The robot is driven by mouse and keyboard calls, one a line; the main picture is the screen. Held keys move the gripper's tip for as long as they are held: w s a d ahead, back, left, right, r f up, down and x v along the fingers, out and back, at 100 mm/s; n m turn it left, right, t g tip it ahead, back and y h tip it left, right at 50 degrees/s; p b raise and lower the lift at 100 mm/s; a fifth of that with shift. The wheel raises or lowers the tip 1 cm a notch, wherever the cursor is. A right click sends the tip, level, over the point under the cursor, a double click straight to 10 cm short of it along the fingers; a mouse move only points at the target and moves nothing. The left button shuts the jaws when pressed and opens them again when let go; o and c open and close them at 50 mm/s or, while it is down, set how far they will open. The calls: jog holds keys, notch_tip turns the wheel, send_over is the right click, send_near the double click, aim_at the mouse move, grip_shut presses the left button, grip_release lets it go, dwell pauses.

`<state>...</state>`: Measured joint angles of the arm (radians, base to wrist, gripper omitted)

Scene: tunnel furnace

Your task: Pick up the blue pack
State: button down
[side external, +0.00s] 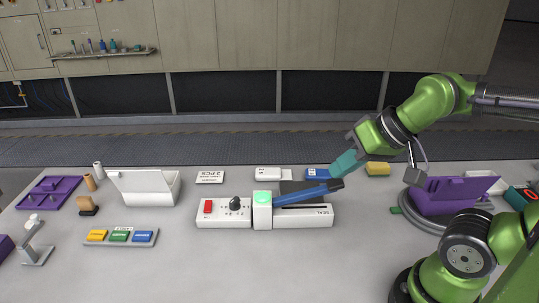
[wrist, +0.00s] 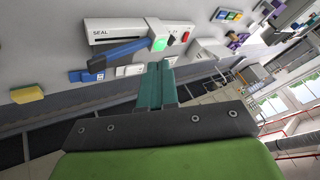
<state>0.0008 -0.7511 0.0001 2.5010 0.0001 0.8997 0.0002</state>
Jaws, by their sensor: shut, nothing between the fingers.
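The blue pack (side external: 317,173), with a pale label, lies flat at the back of the table, beyond the sealer's lever. It also shows in the wrist view (wrist: 85,76), left of the fingertips. My gripper (side external: 337,172) has teal fingers that are shut and empty. In the side view they point down and left, just right of the blue pack and partly over it. In the wrist view my gripper (wrist: 160,64) has its tips together, apart from the pack. I cannot tell their height above the table.
The white sealer (side external: 290,215) with a raised blue lever (side external: 305,194) stands in front. A white pack (side external: 267,173) and a yellow pack (side external: 378,168) flank the blue one. A purple fixture (side external: 450,195) is at right.

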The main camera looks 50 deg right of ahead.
jog(key=c, duration=1.8)
grip_release()
jog(key=o, duration=1.6)
jog(key=n+g+h, duration=0.2)
jog(key=n+g, duration=0.5)
jog(key=n, duration=0.5)
send_over(320, 172)
notch_tip(320, 172, down, 8)
jog(key=r, duration=0.1)
jog(key=f, duration=1.1)
jog(key=shift+w+f, duration=0.2)
jog(key=shift+f, duration=0.15)
jog(key=shift+s+a+f, duration=0.1)
jog(key=shift+s+f, duration=0.05)
jog(key=shift+f, duration=1.2)
jog(key=shift+s+a+f, duration=0.1)
jog(key=shift+f, duration=1.25)
